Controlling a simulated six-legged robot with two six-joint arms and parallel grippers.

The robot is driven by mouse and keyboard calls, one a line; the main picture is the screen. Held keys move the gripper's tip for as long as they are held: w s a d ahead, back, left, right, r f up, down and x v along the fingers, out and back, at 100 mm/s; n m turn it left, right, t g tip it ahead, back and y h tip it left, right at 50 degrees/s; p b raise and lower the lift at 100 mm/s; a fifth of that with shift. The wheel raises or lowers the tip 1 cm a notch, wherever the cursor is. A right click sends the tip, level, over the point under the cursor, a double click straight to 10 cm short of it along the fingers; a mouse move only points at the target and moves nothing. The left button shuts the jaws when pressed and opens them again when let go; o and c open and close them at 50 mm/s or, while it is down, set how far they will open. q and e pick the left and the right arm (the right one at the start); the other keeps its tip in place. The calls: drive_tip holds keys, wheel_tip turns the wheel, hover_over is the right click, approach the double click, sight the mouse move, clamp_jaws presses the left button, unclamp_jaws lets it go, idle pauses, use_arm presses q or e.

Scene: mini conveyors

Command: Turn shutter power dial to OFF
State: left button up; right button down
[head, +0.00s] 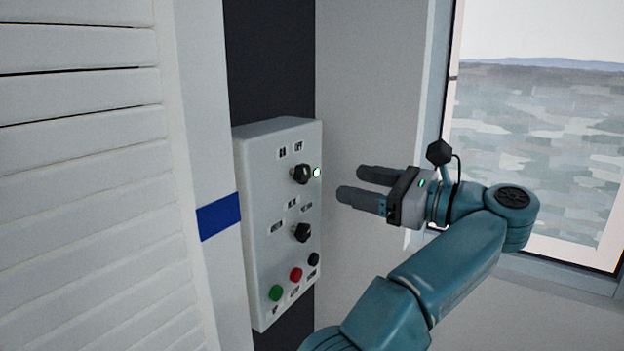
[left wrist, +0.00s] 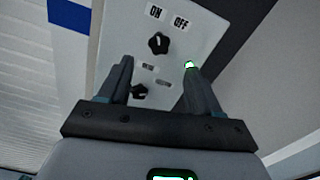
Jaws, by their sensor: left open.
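The shutter power dial (head: 302,174) is the upper black knob on a pale grey control box. It also shows in the left wrist view (left wrist: 158,43), below the ON label (left wrist: 155,12) and the OFF label (left wrist: 181,22). Its small pale mark seems to point toward ON. A green light (head: 317,172) glows at its right. My left gripper (head: 352,183) is open and empty, to the right of the box and apart from the dial. In the left wrist view, the dial shows beyond the gap between the fingertips (left wrist: 158,66). My right gripper is not in view.
The control box (head: 258,230) also bears a second black knob (head: 302,232) below, and green (head: 276,292), red (head: 296,274) and black (head: 313,259) buttons. A white slatted shutter (head: 80,200) stands at the left. A window (head: 540,140) is at the right.

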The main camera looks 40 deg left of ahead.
sight(306, 172)
use_arm(q)
drive_tip(key=a, duration=0.6)
drive_tip(key=s+a+p, duration=0.1)
drive_tip(key=a, duration=0.2)
drive_tip(key=shift+r, duration=0.1)
drive_tip(key=shift+a, duration=0.5)
drive_tip(key=c, duration=1.1)
